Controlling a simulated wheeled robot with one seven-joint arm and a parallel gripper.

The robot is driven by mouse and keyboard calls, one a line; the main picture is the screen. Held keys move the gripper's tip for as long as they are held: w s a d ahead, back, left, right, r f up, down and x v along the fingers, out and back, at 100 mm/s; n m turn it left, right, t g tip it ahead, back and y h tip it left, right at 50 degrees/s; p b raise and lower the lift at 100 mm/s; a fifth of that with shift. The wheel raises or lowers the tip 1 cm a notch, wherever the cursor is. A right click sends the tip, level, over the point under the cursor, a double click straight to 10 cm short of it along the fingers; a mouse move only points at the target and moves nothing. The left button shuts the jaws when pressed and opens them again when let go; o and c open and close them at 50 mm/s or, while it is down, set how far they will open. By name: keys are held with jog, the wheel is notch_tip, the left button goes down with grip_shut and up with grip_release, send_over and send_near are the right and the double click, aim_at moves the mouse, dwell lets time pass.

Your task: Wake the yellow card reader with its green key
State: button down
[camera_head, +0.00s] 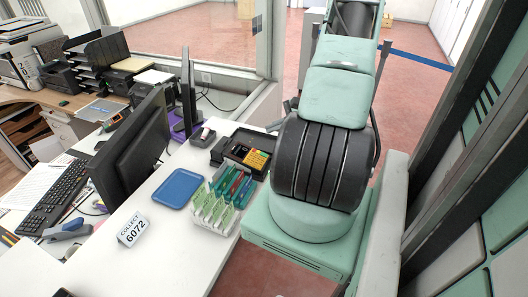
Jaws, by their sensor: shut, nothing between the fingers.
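What looks like the yellow card reader (257,160) lies on the white counter near its right edge, at the dark tray-like unit (237,151). Its face shows a yellow block with small keys. The keys are too small for me to pick out the green one. My own mint-green arm with a black ribbed joint rises just to the right of it and reaches out past the top edge of the picture. My gripper is not in view.
A rack of coloured and pale green items (216,212) stands just in front of the reader. The front of the white counter (185,262) is clear.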

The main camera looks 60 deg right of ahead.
aim_at(264, 155)
jog(key=shift+s+d, duration=0.25)
jog(key=shift+f, duration=0.15)
jog(key=f+b, duration=0.1)
jog(key=f, duration=0.1)
jog(key=w+f+b, duration=0.1)
jog(key=f+b, duration=0.1)
jog(key=f, duration=0.1)
jog(key=f+b, duration=0.2)
jog(key=shift+w+a+f, duration=0.1)
jog(key=shift+w+f, duration=0.15)
jog(key=shift+w, duration=0.1)
jog(key=shift+w+f+b, duration=0.15)
jog(key=shift+f+b, duration=0.3)
jog(key=shift+b, duration=0.35)
dwell(1.2)
jog(key=shift+w+f+b, duration=0.1)
jog(key=shift+f+b, duration=0.35)
jog(key=shift+b, duration=0.25)
